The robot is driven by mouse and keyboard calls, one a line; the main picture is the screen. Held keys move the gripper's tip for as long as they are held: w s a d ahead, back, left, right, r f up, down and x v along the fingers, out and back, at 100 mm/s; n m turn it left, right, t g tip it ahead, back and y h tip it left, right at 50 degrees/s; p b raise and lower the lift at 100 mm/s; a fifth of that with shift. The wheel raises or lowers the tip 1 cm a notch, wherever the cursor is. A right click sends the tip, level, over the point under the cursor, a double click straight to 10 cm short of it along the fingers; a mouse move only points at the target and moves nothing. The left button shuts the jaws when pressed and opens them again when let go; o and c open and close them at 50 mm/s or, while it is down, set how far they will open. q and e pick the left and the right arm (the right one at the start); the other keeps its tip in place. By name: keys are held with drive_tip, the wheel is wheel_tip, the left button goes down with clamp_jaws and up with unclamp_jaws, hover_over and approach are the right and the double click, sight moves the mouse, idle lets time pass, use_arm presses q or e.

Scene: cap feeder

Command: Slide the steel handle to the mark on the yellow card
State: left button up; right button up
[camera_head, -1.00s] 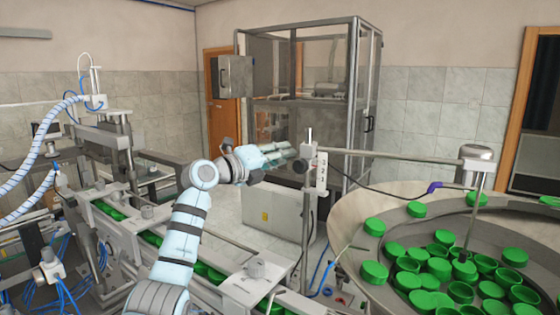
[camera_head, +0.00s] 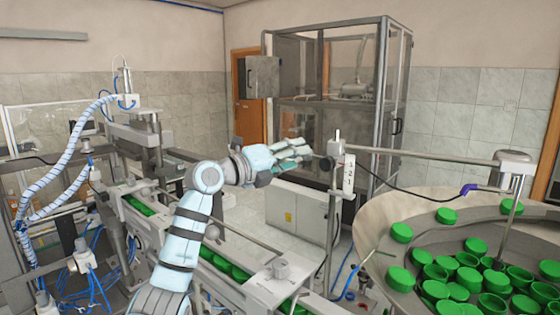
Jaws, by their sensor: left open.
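A steel post clamp with a short upright pin (camera_head: 336,143) stands near the middle of the head view, at the left end of a horizontal steel rod. It may be the steel handle; I cannot tell for sure. A pale, numbered card (camera_head: 349,175) hangs just right of the post. It looks whitish, and no clearly yellow card shows. My left gripper (camera_head: 306,151) is open and empty, a little left of the clamp and apparently apart from it. Its fingers point right, towards the post. My right gripper is not in view.
A round feeder bowl (camera_head: 397,287) full of green caps (camera_head: 470,278) fills the lower right. A conveyor (camera_head: 262,290) with green caps runs below my left arm. A glazed metal cabinet (camera_head: 384,100) and a white box (camera_head: 300,213) stand behind.

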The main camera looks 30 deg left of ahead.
use_arm(q)
drive_tip(key=v, duration=0.7)
